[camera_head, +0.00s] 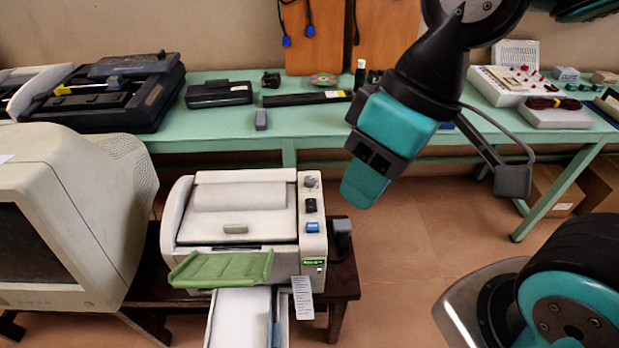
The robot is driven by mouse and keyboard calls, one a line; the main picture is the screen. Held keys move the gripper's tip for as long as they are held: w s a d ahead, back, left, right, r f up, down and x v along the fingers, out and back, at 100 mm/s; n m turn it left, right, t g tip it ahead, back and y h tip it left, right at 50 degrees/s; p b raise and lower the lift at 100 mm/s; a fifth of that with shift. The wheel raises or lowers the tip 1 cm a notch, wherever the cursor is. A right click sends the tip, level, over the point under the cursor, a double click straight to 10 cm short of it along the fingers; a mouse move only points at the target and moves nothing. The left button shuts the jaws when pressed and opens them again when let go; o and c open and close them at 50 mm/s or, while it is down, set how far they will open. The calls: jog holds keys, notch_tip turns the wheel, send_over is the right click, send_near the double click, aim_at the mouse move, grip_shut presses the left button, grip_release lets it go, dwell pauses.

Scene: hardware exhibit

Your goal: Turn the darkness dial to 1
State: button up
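A white printer-like machine (238,205) stands on a low dark wooden table. Its right-hand panel carries a grey knob (310,182) at the back, a black knob (311,205) in the middle and a blue button (312,227) in front. I cannot tell which knob is the darkness dial, and its markings and setting are too small to read. My gripper (362,186), teal and black, hangs in the air to the right of the panel and appears apart from it. Its fingertips point down, and their gap cannot be made out.
A green tray (222,268) and an open paper drawer (240,318) project from the machine's front. A paper tag (302,297) hangs at its front right. A bulky monitor (75,220) stands close on the left. A green workbench (290,125) with electronics runs behind.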

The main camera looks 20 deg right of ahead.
jog(key=o, duration=0.5)
jog(key=w+m, duration=0.1)
jog(key=w, duration=0.2)
jog(key=w+m, duration=0.1)
jog(key=w, duration=0.2)
jog(key=shift+r+h+p, duration=0.1)
jog(key=shift+h+p, duration=0.2)
jog(key=m+h+p, duration=0.2)
jog(key=m+h, duration=0.2)
jog(key=m, duration=0.7)
send_over(310, 179)
notch_tip(310, 179, down, 15)
notch_tip(310, 179, down, 17)
jog(key=p, duration=0.4)
jog(key=c, duration=0.9)
